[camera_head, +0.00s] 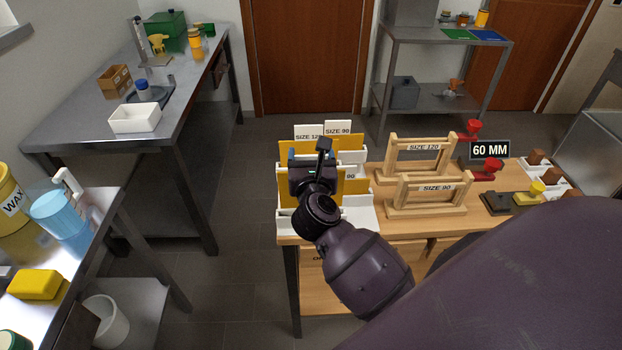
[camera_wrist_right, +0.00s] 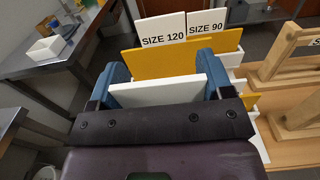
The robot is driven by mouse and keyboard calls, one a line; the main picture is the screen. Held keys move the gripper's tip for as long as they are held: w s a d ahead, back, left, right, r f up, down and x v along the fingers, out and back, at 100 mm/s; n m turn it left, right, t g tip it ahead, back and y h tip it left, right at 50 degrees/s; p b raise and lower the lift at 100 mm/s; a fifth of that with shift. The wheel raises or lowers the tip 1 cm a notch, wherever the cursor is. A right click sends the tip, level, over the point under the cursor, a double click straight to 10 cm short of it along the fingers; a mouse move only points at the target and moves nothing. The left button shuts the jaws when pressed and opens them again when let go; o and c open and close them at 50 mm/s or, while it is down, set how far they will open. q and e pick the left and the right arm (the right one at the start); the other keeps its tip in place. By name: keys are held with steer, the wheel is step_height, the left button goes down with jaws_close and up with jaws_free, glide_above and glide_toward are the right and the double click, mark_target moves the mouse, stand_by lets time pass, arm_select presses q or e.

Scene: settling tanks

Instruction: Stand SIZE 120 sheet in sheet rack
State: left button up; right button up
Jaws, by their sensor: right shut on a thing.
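My right gripper (camera_head: 312,168) is over the white holder (camera_head: 357,212) on the bench, near its left side. In the right wrist view, its two blue fingers (camera_wrist_right: 160,88) are on either side of a white panel (camera_wrist_right: 157,94) and shut on it. The panel's lower part is hidden, and I see no label on it. Behind it stands a yellow sheet (camera_wrist_right: 185,58), with the white SIZE 120 tag (camera_wrist_right: 162,32) and SIZE 90 tag (camera_wrist_right: 206,24) beyond. A wooden rack marked SIZE 120 (camera_head: 423,147) stands to the right. My left gripper is not in view.
A second wooden rack marked SIZE 90 (camera_head: 437,188) stands in front of it.

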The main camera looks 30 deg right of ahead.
step_height(320, 180, down, 6)
steer(key=shift+r+b, duration=0.15)
steer(key=shift+b, duration=0.4)
steer(key=shift+f, duration=0.2)
steer(key=o, duration=1.1)
steer(key=shift+o, duration=0.2)
steer(key=shift+r, duration=0.15)
